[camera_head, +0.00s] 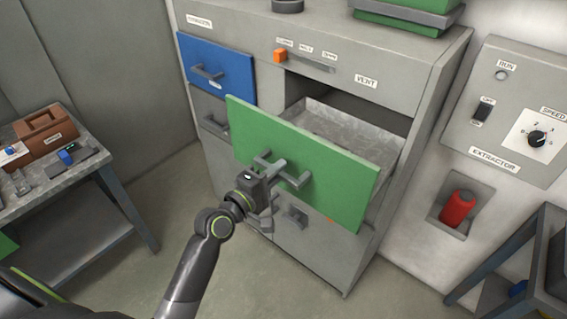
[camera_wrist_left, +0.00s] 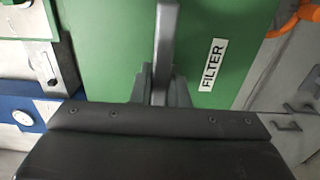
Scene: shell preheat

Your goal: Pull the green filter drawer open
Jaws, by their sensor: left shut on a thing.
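The green filter drawer (camera_head: 322,152) is pulled out of the grey cabinet, and its open grey tray shows behind the green front. Its bar handle (camera_head: 290,178) is on the front face. My left gripper (camera_head: 266,168) is at the left part of this handle and shut on it. In the left wrist view the handle (camera_wrist_left: 166,45) runs up from between the fingers (camera_wrist_left: 158,88), in front of the green front with its FILTER label (camera_wrist_left: 212,65). The finger contact is partly hidden by the gripper body. My right gripper is not in view.
A blue drawer (camera_head: 230,72) is closed at the upper left of the cabinet (camera_head: 350,262). An extractor panel (camera_head: 510,120) and a red cylinder (camera_head: 458,208) are on the right wall. A bench (camera_head: 92,170) with a brown toolbox (camera_head: 45,130) stands at left. The floor between is clear.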

